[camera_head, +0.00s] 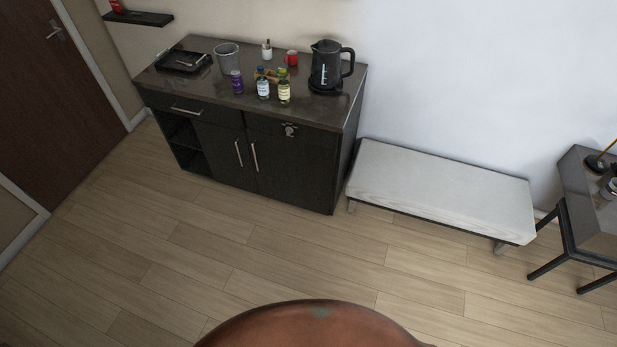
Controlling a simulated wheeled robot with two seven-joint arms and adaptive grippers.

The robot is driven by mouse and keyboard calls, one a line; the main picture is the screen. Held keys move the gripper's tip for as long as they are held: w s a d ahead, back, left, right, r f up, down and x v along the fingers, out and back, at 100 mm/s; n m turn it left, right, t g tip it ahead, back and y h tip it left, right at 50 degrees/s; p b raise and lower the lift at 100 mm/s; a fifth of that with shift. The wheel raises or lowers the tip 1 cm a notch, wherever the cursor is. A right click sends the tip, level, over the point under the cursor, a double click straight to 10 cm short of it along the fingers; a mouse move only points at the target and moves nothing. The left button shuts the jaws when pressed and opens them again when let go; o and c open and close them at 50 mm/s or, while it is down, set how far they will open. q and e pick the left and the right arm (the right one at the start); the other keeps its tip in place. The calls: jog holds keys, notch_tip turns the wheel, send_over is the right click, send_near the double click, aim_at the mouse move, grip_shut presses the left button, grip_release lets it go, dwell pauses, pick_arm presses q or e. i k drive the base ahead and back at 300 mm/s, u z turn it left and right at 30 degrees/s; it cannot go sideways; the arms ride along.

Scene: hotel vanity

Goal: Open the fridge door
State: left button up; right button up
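A dark vanity cabinet (215,165) stands against the back wall, left of the middle. It has two front doors with upright metal handles side by side, the left door handle (238,153) and the right door handle (254,156). Both doors look closed. A drawer with a level handle (186,111) is above at the left, and a small lock-like fitting (290,131) is at the upper right front. No separate fridge shows; I cannot tell whether one is behind a door. Neither of my grippers is in view.
A kettle (326,66), several bottles, a red mug (291,58), a bin (227,57) and a black tray (184,62) stand on the cabinet. A pale bench (440,188) and a desk (590,200) are at right. The wooden floor (200,255) before the cabinet is clear.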

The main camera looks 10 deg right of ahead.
aim_at(294, 172)
jog(key=z, duration=0.4)
jog(key=i, duration=1.15)
jog(key=u, duration=0.5)
